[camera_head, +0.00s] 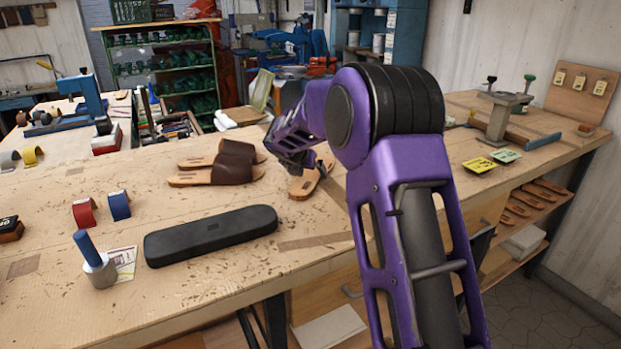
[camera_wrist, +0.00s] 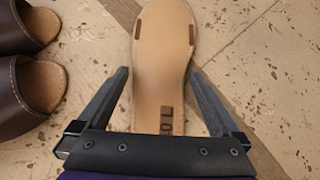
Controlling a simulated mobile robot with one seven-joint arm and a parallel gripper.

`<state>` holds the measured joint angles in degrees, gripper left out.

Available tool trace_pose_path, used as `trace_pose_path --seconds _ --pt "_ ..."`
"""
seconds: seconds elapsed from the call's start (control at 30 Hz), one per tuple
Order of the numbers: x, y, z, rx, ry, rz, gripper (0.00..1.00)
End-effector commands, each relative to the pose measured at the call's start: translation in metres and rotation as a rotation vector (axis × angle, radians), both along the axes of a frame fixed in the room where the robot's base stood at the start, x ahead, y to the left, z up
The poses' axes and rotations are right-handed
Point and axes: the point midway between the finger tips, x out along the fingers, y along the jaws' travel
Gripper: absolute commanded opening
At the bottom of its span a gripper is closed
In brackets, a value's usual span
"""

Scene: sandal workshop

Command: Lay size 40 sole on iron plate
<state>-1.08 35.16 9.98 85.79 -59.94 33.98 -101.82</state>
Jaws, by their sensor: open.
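A tan sole (camera_wrist: 162,60) lies on the wooden bench, with two brown slots near one end and a dark stamp at the other that I cannot read clearly. In the head view, the sole (camera_head: 306,184) lies partly under my arm. My gripper (camera_wrist: 160,76) is open, with one finger on each side of the sole and a gap to each finger; it does not grip the sole. In the head view, my gripper (camera_head: 296,166) is just above the sole. A grey metal stand with a flat top (camera_head: 506,98) is at the right; I cannot tell if it is the iron plate.
Two brown sandals (camera_head: 222,172) lie close left of the sole. A black case (camera_head: 210,234), red and blue rolls (camera_head: 84,213) and a blue-handled tool (camera_head: 95,262) are on the front left. Yellow and green cards (camera_head: 480,165) lie at right. Several soles fill the shelf (camera_head: 515,207) below.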

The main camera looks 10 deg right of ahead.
Motion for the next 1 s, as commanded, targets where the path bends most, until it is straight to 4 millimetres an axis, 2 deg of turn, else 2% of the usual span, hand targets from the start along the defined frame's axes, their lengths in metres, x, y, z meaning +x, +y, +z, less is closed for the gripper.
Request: trace_pose_path --seconds 0.1,0.33,0.77,0.8,1.0 --pt "0.0061 -0.0026 -0.0067 0.001 0.000 0.001 1.00" --pt "0.0067 -0.0030 -0.0067 0.000 -0.001 0.000 1.00" --pt "0.0066 -0.0030 -0.0062 0.000 -0.001 0.001 0.23" --pt "0.0066 -0.0030 -0.0062 0.000 -0.001 0.001 0.19" --pt "0.0067 -0.0029 -0.0014 0.000 -0.002 0.000 0.19"
